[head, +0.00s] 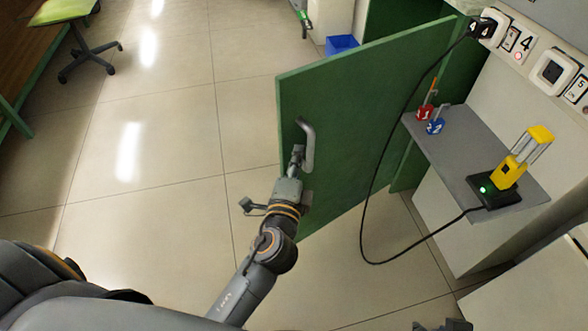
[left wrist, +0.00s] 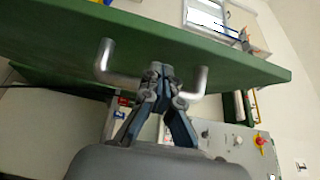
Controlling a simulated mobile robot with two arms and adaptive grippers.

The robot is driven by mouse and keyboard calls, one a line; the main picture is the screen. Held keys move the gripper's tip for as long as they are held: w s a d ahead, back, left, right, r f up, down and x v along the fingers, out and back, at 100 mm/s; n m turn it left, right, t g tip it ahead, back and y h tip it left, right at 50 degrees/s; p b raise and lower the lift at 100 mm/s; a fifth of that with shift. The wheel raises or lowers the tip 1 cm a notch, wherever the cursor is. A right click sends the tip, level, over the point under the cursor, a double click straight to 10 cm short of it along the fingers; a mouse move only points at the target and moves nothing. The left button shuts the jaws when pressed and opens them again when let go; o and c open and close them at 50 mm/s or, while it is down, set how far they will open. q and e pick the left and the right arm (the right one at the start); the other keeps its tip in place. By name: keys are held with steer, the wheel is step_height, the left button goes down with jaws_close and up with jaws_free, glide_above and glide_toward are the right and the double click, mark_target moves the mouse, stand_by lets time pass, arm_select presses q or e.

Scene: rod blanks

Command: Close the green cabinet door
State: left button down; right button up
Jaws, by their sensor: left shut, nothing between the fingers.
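The green cabinet door (head: 365,120) stands wide open, swung out over the floor. Its grey metal handle (head: 308,146) is on the face toward my left arm. My left gripper (head: 297,156) is at the handle, with its fingers shut and empty. In the left wrist view the closed fingertips (left wrist: 158,70) lie between the two bent ends of the handle (left wrist: 105,62), close to the green door (left wrist: 225,62). I cannot tell whether they touch the bar or the door. A dark part at the bottom edge of the head view may be my right gripper; its fingers cannot be made out.
A grey shelf (head: 465,165) right of the door holds red and blue padlocks and a yellow device (head: 510,172) on a black base. A black cable (head: 375,185) hangs from a wall plug in a loop beside the door. Open tiled floor (head: 150,150) lies to the left.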

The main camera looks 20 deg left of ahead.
arm_select(q)
steer(key=shift+w+a, duration=0.15)
steer(key=shift+w, duration=0.95)
steer(key=shift+a, duration=0.1)
